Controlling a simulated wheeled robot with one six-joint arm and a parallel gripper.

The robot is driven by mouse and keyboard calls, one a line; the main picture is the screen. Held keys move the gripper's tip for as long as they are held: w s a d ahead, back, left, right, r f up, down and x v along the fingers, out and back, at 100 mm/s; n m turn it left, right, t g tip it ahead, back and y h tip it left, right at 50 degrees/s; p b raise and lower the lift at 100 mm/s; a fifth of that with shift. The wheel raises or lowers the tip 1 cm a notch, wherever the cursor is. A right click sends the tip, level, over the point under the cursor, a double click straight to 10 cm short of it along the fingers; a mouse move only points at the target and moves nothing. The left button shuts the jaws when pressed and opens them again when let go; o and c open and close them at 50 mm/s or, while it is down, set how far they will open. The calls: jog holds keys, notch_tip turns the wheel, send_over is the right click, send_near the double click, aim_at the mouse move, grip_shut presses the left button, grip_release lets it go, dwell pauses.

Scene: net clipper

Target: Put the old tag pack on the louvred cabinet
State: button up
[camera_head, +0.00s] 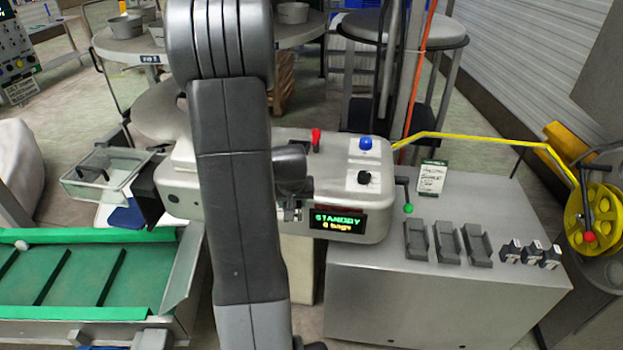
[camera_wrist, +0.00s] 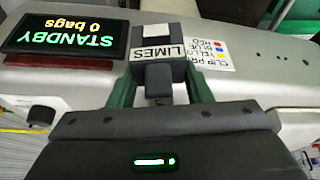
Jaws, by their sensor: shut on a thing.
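A dark tag pack (camera_wrist: 172,70) with a white label reading LIMES sits between the two green fingers of my gripper (camera_wrist: 160,86) in the wrist view. The gripper is shut on it, against the pale machine with the STANDBY display. I cannot tell whether the pack is still seated in the machine. In the head view my arm hides most of the gripper and pack. A steel cabinet (camera_head: 430,297) stands right of the machine, its top carrying three dark trays (camera_head: 446,243) and three small black packs (camera_head: 530,253). No louvres show on its visible faces.
The pale machine (camera_head: 345,155) has red, blue and black knobs, and its display (camera_head: 338,220) reads STANDBY, 0 bags. A green-ball lever (camera_head: 407,195) and a card (camera_head: 431,177) stand at the cabinet's back left. A yellow reel (camera_head: 590,215) is at right. The cabinet top's front left is bare.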

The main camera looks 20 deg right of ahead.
jog(key=w+a+f+n+y, duration=0.1)
jog(key=a+f+n, duration=0.1)
jog(key=a+f, duration=0.5)
notch_tip(320, 180, down, 4)
jog(key=shift+w+a+f, duration=0.1)
jog(key=shift+w+a, duration=0.15)
jog(key=shift+w, duration=0.1)
